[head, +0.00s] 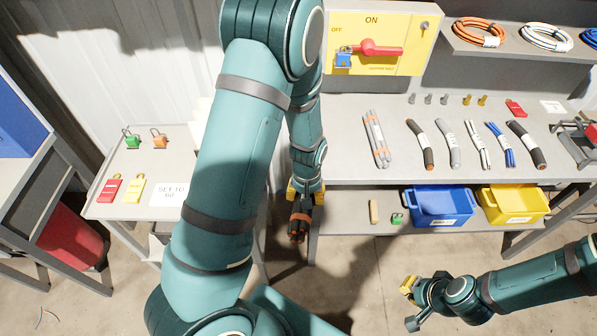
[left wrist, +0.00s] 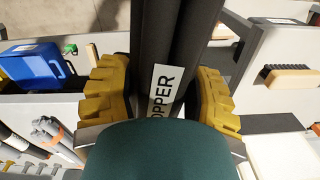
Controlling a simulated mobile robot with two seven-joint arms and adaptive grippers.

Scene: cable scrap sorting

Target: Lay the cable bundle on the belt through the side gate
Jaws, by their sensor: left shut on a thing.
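The cable bundle (head: 298,228) is a set of thick dark cables with orange-brown showing near the gripper. It hangs below my left gripper (head: 305,194), in front of the workbench's left end. In the left wrist view the bundle (left wrist: 192,42) is held between the yellow finger pads of my left gripper (left wrist: 160,95), and a white label ending in "OPPER" shows on it. My right gripper (head: 411,303) is low at the right, empty, with its fingers apart. I cannot make out a belt or a side gate in either view.
The workbench (head: 345,170) carries several cable bundles. Its lower shelf holds a blue bin (head: 438,206), a yellow bin (head: 513,205) and a brush (head: 374,212). A yellow switch panel (head: 375,35) stands behind. A side table (head: 112,207) with padlocks stands left. Floor between my arms is clear.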

